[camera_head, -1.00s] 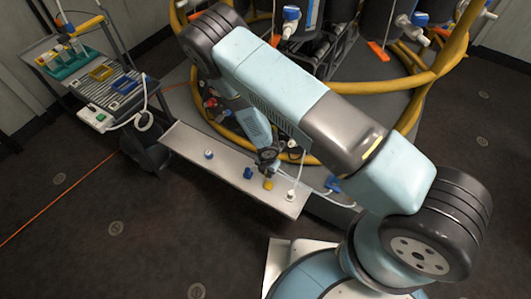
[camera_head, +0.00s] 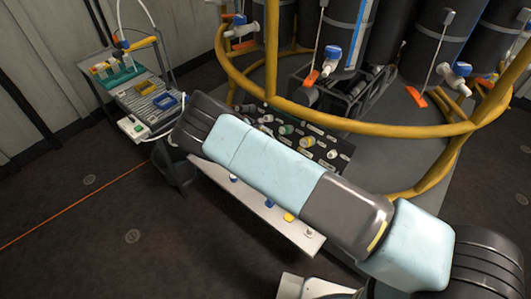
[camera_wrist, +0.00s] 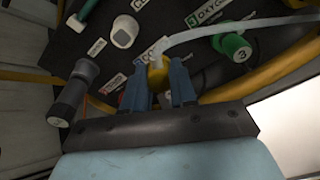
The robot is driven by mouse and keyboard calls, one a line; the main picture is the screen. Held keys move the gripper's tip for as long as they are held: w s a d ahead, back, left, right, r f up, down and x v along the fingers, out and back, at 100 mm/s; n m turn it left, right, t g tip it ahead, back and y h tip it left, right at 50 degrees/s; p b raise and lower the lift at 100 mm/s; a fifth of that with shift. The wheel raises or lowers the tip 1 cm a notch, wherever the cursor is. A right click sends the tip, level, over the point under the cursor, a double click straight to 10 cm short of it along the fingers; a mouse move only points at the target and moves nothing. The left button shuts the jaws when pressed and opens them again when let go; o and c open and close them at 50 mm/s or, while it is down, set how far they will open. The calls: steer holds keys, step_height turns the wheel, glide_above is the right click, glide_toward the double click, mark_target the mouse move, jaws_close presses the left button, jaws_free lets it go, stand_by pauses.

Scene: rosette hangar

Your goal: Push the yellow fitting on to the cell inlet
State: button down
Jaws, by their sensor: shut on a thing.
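In the wrist view my gripper (camera_wrist: 158,88) has its blue fingers closed on the yellow fitting (camera_wrist: 157,76), only part of which shows between them. A pale hose (camera_wrist: 200,33) runs from the fitting to the upper right. Behind it is a dark panel (camera_wrist: 180,60) with labelled ports; the same panel shows in the head view (camera_head: 265,109). A partly covered label lies just behind the fitting. I cannot tell which port is the cell inlet, or whether the fitting touches one. In the head view my arm hides the gripper.
A green port marked 3 (camera_wrist: 236,47) is right of the fitting, a white port (camera_wrist: 124,31) upper left, and a grey cylinder (camera_wrist: 73,92) left. A shelf (camera_head: 245,193) holds small blue, yellow and white pieces. Yellow rails (camera_head: 350,124) curve around the panel. A cart (camera_head: 140,92) stands left.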

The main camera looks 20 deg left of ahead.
step_height(320, 180, up, 5)
steer(key=w+a+t, duration=0.1)
steer(key=a, duration=0.2)
steer(key=shift+h, duration=0.4)
steer(key=shift+x, duration=3.1)
steer(key=shift+w+d+f, duration=0.1)
steer(key=shift+d+f, duration=0.05)
steer(key=c, duration=0.8)
jaws_free()
steer(key=v, duration=1.3)
steer(key=shift+s, duration=0.25)
